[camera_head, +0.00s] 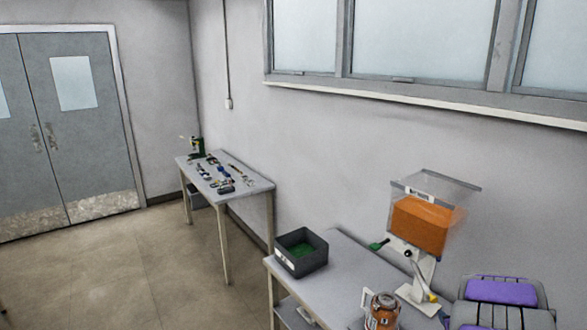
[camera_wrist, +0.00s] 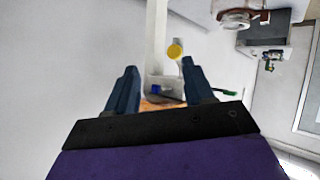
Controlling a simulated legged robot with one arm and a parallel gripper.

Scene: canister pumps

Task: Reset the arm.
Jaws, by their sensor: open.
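My gripper (camera_wrist: 158,82) shows in the wrist view with its two dark blue fingers apart and nothing between them. Beyond the fingers are the white stand (camera_wrist: 155,40) and a round yellow knob (camera_wrist: 175,50). In the head view, the dispenser stands upright on the near table, with a clear hopper and an orange body (camera_head: 419,224) above a white stand (camera_head: 422,278). It has a green-tipped lever and a black-knobbed lever.
The near table (camera_head: 345,262) also holds a dark bin (camera_head: 301,253) with green inside and a brown canister (camera_head: 382,311). A far table (camera_head: 258,187) carries several small tools and a green device (camera_head: 198,146). Grey double doors (camera_head: 70,125) stand left. The floor between is clear.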

